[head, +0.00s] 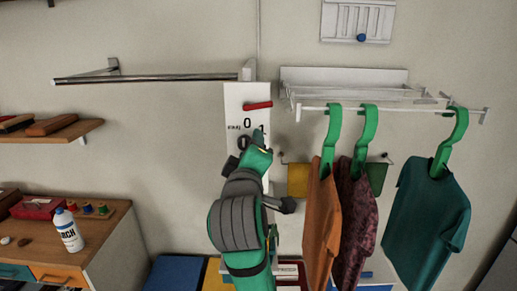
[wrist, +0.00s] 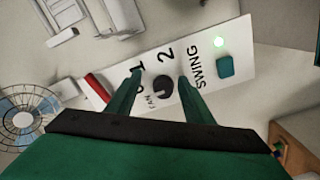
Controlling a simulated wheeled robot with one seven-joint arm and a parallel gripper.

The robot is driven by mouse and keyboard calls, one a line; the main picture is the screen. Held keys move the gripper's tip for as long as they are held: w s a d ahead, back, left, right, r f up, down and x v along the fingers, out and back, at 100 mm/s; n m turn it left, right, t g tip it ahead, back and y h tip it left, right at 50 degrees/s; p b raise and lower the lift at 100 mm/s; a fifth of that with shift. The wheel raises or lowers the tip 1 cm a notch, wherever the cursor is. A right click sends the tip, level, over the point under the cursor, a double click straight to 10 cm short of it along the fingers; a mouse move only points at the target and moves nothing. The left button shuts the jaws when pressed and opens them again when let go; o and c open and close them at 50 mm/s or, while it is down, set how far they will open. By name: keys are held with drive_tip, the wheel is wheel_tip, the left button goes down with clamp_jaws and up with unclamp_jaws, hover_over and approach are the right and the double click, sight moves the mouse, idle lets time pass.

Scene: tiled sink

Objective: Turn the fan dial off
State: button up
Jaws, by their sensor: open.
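The fan dial (wrist: 162,90) is a round black knob on a white wall panel (wrist: 192,68), with FAN, 1 and 2 printed around it. A pale mark shows on its face, but I cannot tell surely which number it points to. My gripper (wrist: 160,76) is open, its two green fingers on either side of the dial in the wrist view. I cannot tell whether they touch it. In the head view my gripper (head: 262,141) is in front of the lower part of the panel (head: 235,98) and hides some of it.
A red handle (head: 257,105) is on the panel. A fan (wrist: 28,115) shows at left. Clothes hang from a rack (head: 390,108) right of my arm. A metal rail (head: 150,78) is at upper left.

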drive_tip(key=s+a+y, duration=0.1)
drive_tip(key=s+a, duration=0.2)
drive_tip(key=s, duration=0.7)
drive_tip(key=shift+s+n, duration=0.3)
drive_tip(key=shift+s, duration=0.1)
